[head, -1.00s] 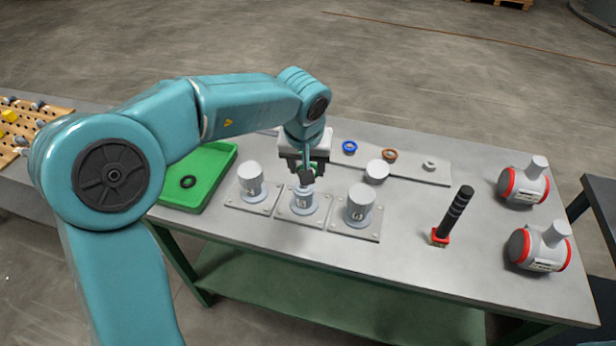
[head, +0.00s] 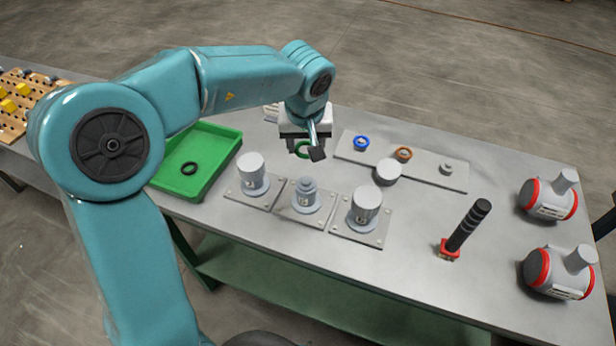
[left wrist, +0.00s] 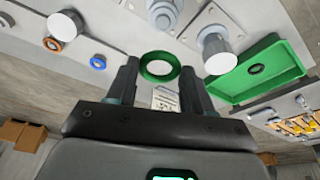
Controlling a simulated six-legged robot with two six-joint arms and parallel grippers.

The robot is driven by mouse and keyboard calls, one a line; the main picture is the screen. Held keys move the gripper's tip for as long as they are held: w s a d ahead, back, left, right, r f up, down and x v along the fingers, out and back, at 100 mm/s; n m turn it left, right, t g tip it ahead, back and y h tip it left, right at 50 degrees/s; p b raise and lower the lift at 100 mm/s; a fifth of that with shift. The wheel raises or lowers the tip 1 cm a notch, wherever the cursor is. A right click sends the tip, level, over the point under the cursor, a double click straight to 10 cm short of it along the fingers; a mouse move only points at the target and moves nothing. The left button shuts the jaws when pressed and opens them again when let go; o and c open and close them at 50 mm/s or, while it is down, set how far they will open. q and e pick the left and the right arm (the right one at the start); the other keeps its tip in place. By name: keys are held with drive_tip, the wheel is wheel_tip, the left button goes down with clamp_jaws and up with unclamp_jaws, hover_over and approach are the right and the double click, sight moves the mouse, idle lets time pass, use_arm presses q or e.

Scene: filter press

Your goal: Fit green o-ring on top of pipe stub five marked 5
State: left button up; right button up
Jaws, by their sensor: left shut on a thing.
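My left gripper (head: 306,151) is shut on the green o-ring (head: 301,149), held above the table just behind the middle stub. In the left wrist view the green o-ring (left wrist: 145,74) sits between the fingertips, its hole open. Three pipe stubs stand on square plates: the left stub (head: 252,172), the middle stub (head: 305,196) with a narrower stepped top, and the right stub (head: 365,205). Their marks are too small to read. The middle stub (left wrist: 162,15) also shows in the left wrist view, apart from the ring. My right gripper is not in view.
A green tray (head: 225,165) with a black ring (head: 189,168) lies left of the stubs. A grey strip (head: 425,171) holds a blue ring (head: 361,143) and an orange ring (head: 404,153); a white cylinder (head: 388,172) stands before it. A black ringed post (head: 468,226) stands right.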

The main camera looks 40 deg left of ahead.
use_arm(q)
hover_over(306, 182)
drive_tip(key=f, duration=0.6)
drive_tip(key=shift+s+d+f+b, duration=0.1)
drive_tip(key=shift+s+f+b, duration=0.05)
drive_tip(key=shift+s+b, duration=0.2)
wheel_tip(306, 182, down, 4)
drive_tip(key=shift+f+b, duration=0.15)
drive_tip(key=shift+b, duration=0.3)
drive_tip(key=shift+w, duration=0.15)
drive_tip(key=shift+d, duration=0.1)
drive_tip(key=o, duration=1)
drive_tip(key=shift+f, duration=0.15)
